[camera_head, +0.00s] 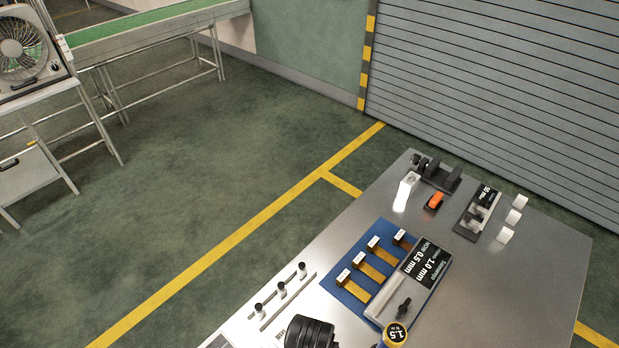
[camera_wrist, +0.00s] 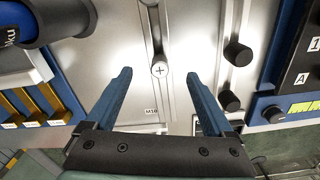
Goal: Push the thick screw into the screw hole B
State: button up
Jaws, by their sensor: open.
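My gripper (camera_wrist: 159,74) is open. Its two blue fingers stand apart on either side of the screw head, with nothing held between them. I cannot tell how far above the plate the fingertips are. No hole marked B can be made out. I cannot clearly pick out my gripper in the head view.
Dark knobs (camera_wrist: 237,52) stand right of the fingers. Brass blocks (camera_head: 369,270) sit on a blue base, beside black-topped pegs (camera_head: 281,288) on the metal table (camera_head: 540,250).

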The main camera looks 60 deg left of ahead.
notch_tip(320, 180, up, 10)
jog(key=shift+w+d+f+p, duration=0.1)
jog(key=shift+p, duration=0.7)
jog(key=c, duration=0.3)
notch_tip(320, 180, down, 7)
jog(key=p, duration=0.3)
jog(key=shift+w+f, duration=0.1)
jog(key=shift+f, duration=0.05)
jog(key=shift+s+f+p, duration=0.2)
jog(key=shift+f+p, duration=0.4)
jog(key=shift+f, duration=1.95)
